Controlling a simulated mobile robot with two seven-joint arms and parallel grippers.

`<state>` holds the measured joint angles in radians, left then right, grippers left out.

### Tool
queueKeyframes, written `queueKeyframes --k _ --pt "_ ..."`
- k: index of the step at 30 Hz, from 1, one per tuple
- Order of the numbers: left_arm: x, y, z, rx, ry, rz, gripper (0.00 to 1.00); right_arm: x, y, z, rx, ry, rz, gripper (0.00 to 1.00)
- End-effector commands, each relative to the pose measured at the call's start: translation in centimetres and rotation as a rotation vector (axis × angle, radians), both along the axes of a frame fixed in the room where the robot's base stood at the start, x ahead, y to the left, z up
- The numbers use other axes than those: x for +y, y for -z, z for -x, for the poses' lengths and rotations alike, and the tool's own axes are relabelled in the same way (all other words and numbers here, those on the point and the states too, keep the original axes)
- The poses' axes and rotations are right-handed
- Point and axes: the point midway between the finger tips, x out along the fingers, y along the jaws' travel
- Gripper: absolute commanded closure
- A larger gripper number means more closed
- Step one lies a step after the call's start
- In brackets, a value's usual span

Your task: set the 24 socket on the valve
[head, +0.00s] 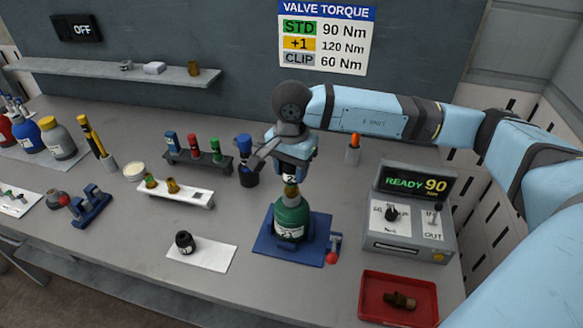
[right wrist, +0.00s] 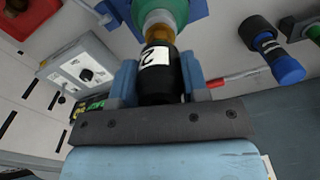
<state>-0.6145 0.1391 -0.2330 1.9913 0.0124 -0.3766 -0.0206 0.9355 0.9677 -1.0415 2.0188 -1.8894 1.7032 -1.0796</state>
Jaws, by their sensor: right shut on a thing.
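The green cylinder (head: 291,217) stands upright in a blue base (head: 262,243), with its brass valve on top. The valve (right wrist: 158,32) shows in the right wrist view beyond the socket. My right gripper (right wrist: 158,82) is shut on a black socket (right wrist: 159,88) with a white label whose visible digit is a 2; the rest of the label is turned away. In the head view the gripper (head: 291,172) is right above the cylinder and largely hides the socket. The socket's open end meets the valve in the picture; I cannot tell how far it is seated. My left gripper is out of view.
Another black socket (head: 184,241) is on a white mat (head: 215,252). A blue-and-black tool (head: 246,160) stands close left of my gripper. A control box (head: 410,215) reading READY 90 and a red tray (head: 372,303) are to the right. A red-ended handle (head: 332,255) sits beside the base.

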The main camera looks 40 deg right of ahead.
Motion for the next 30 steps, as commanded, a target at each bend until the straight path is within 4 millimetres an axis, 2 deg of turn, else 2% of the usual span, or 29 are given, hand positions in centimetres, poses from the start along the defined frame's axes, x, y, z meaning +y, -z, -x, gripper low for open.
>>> queueKeyframes --k 30 --pt "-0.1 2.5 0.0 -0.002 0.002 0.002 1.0 0.0 2.7 0.0 0.0 0.0 0.0 0.86"
